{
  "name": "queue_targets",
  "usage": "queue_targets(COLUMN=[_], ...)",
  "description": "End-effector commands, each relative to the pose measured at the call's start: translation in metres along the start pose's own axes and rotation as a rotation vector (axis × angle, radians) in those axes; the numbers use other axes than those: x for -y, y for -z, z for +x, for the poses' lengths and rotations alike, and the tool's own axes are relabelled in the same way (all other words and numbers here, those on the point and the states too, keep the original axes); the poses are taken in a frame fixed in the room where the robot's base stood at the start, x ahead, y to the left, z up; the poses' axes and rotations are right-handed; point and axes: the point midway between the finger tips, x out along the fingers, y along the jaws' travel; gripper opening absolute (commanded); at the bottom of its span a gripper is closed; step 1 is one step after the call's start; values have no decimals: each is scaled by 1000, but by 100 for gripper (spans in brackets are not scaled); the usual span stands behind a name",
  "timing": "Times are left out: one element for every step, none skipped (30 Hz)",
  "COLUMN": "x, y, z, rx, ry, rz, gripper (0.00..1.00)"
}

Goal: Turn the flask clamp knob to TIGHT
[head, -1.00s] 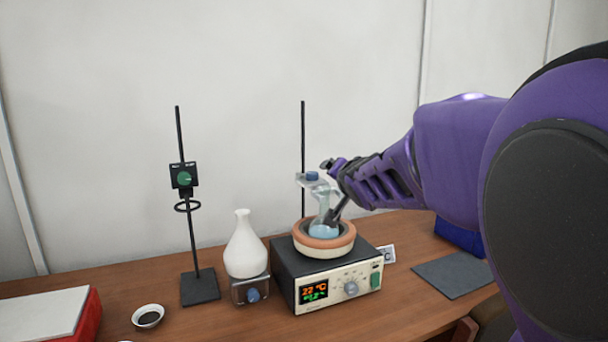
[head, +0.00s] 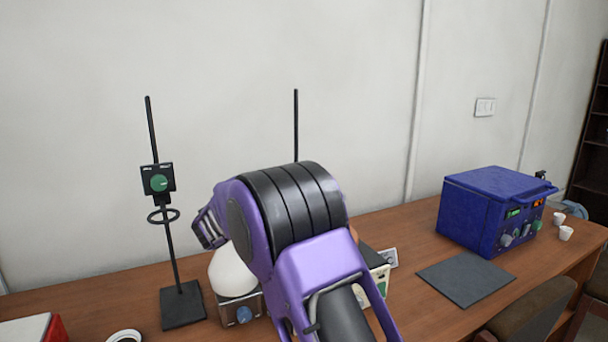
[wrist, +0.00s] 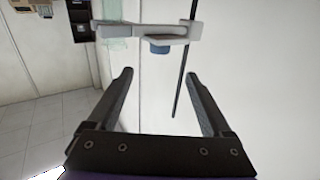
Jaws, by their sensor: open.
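In the wrist view, a pale grey clamp (wrist: 178,32) crosses the top of the picture with a blue knob (wrist: 158,46) on it. A thin dark rod (wrist: 178,90) stands behind it. A faint greenish glass shape, probably the flask (wrist: 115,40), shows to its left. My gripper (wrist: 159,75) is open and empty, its two fingers apart below the knob in the picture and not touching it. No TIGHT marking is readable. In the head view, my arm hides the clamp, knob and flask; only the upper part of their rod (head: 296,125) shows.
A black stand (head: 182,305) with a green dial (head: 159,183) and a ring stands at left. A white vessel (head: 232,272) sits partly behind my arm. A blue furnace (head: 490,210) and a dark mat (head: 466,279) are at right. The wall is close behind.

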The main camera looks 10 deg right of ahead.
Motion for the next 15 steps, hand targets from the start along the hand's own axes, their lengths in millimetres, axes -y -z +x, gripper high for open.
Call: queue_targets(x=[-2,-2,-1,-2,-2,-1,-2,-2,-2,-2,-1,-1,-2,-1,-1], y=[1,1,1,1,1,1,0,1,1,0,1,0,1,1,1], z=[12,18,27,34,41,49,56,63,71,78,85,93,100,106,113], rx=[0,0,0,0,0,1,1,1,1,1,1,1,1,1,1], ry=[-4,-5,-3,-4,-4,-3,-4,-4,-3,-4,-3,-2,-3,-2,-2], rz=[-2,-2,-2,-2,-2,-1,-2,-1,-2,-2,-2,-2,-2,-1,-2], gripper=[84,84,84,84,84,84,84,84,84,84,84,84,84,84,84])
